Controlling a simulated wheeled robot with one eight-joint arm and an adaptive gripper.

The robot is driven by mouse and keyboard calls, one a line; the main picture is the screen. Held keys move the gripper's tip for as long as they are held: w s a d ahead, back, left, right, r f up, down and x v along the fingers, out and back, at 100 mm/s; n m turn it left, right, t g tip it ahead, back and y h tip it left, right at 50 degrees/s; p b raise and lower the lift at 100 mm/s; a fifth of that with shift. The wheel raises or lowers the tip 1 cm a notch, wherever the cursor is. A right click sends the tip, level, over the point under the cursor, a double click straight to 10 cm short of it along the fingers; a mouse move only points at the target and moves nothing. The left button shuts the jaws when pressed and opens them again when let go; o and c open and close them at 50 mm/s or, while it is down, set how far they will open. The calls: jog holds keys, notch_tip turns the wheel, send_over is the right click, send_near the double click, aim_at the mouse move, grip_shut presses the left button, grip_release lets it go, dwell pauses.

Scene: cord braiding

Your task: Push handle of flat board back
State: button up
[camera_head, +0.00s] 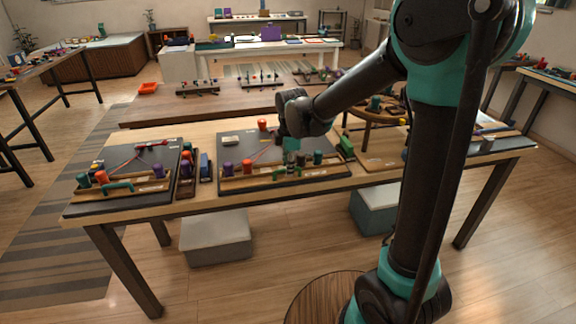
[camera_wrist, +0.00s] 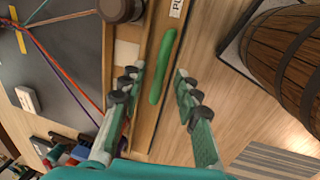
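The flat dark board (camera_head: 240,151) lies on the middle of the workbench, and it also shows in the wrist view (camera_wrist: 70,50). A light wooden strip runs along its front edge. The green bar handle (camera_wrist: 162,68) sits on this strip, beside a white label that is partly cut off. My gripper (camera_wrist: 159,74) is open above the strip, with one finger on each side of the handle in the wrist view. I cannot tell whether a finger touches it. In the head view my gripper (camera_head: 291,150) points down over the board and partly hides its front pegs.
A brown round peg (camera_wrist: 120,8) stands by the strip, and coloured cords stretch over the board. A similar board (camera_head: 95,200) with a green handle lies at the left. Small trays with coloured pieces stand between them. A wooden barrel (camera_wrist: 290,50) stands beyond the bench edge.

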grip_shut()
dwell(0.3)
jog(key=shift+w+a+r, duration=0.1)
jog(key=shift+w+a, duration=0.15)
jog(key=shift+w, duration=0.55)
jog(key=shift+w+a+f, duration=0.1)
jog(key=shift+w+a, duration=0.1)
jog(key=shift+w, duration=0.6)
jog(key=shift+w+a+r, duration=0.1)
jog(key=shift+w+a, duration=0.15)
jog(key=shift+w, duration=0.55)
grip_release()
